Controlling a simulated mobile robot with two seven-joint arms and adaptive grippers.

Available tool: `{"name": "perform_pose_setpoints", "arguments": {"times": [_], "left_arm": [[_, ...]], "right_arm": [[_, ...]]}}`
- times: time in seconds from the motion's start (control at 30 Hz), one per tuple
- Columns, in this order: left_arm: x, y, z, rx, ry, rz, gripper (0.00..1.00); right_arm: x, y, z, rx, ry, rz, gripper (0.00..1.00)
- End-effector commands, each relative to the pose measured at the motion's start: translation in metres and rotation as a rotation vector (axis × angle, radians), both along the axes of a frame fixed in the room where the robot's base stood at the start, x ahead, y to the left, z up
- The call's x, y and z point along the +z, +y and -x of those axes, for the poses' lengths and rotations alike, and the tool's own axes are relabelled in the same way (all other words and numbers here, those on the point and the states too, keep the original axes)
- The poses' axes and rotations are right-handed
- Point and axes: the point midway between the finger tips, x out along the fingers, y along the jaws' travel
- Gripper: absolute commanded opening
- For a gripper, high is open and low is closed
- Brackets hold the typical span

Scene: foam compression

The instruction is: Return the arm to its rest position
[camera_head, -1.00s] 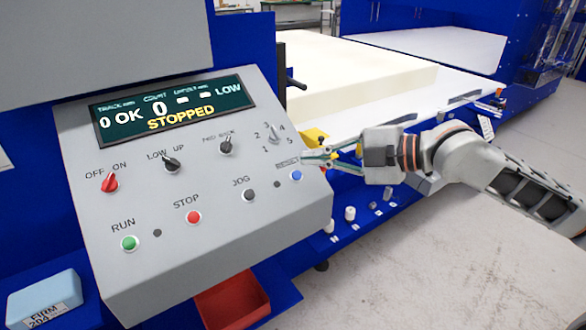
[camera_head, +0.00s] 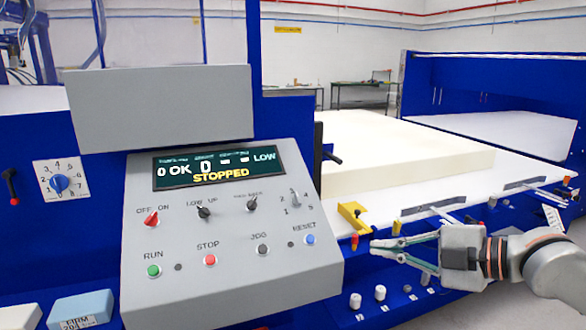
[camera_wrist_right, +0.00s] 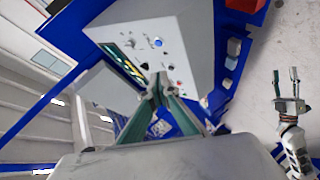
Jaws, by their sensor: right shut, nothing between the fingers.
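My right gripper (camera_head: 374,249) is just right of the grey control panel (camera_head: 230,279) in the head view, its fingers pointing left toward the panel's edge. The fingers are shut and empty. In the right wrist view, the fingertips of the right gripper (camera_wrist_right: 158,84) meet in front of the panel (camera_wrist_right: 190,35). My right arm (camera_head: 556,268) comes in from the right. My left gripper (camera_wrist_right: 286,84) shows at the right of the wrist view, with its two fingers apart and nothing between them. It is not in the head view.
The panel display (camera_head: 216,168) reads STOPPED. A pale foam block (camera_head: 400,150) lies on the white bed behind the right gripper. A yellow bracket (camera_head: 352,216) and white knobs (camera_head: 355,300) are close to the fingers. A light-blue block (camera_head: 82,308) is at lower left.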

Motion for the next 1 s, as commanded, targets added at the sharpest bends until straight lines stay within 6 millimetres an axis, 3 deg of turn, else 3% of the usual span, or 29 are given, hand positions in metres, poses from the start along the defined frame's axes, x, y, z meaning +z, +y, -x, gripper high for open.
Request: {"name": "perform_pose_setpoints", "arguments": {"times": [0.07,0.27,0.47,0.63,0.77,0.87,1.0], "left_arm": [[0.001,0.000,-0.001,-0.001,-0.002,0.000,0.40],[0.001,0.000,-0.001,0.000,-0.002,0.001,0.40],[0.001,0.005,-0.004,0.002,-0.006,-0.007,0.40],[-0.002,0.004,-0.001,0.004,0.003,-0.006,0.40],[-0.005,0.004,0.001,0.004,0.008,-0.007,0.40],[-0.006,0.005,0.001,0.006,0.009,-0.009,0.40],[-0.007,0.006,0.001,0.009,0.011,-0.009,0.40]], "right_arm": [[-0.004,0.002,0.000,-0.001,0.007,-0.007,0.00],[-0.043,0.015,-0.009,-0.060,0.076,-0.110,0.00],[-0.095,0.024,-0.012,-0.151,0.167,-0.236,0.00],[-0.163,0.026,-0.006,-0.288,0.282,-0.377,0.00],[-0.222,0.021,0.010,-0.420,0.378,-0.481,0.00],[-0.271,0.014,0.030,-0.534,0.451,-0.546,0.00],[-0.341,-0.001,0.074,-0.707,0.554,-0.617,0.00]]}}
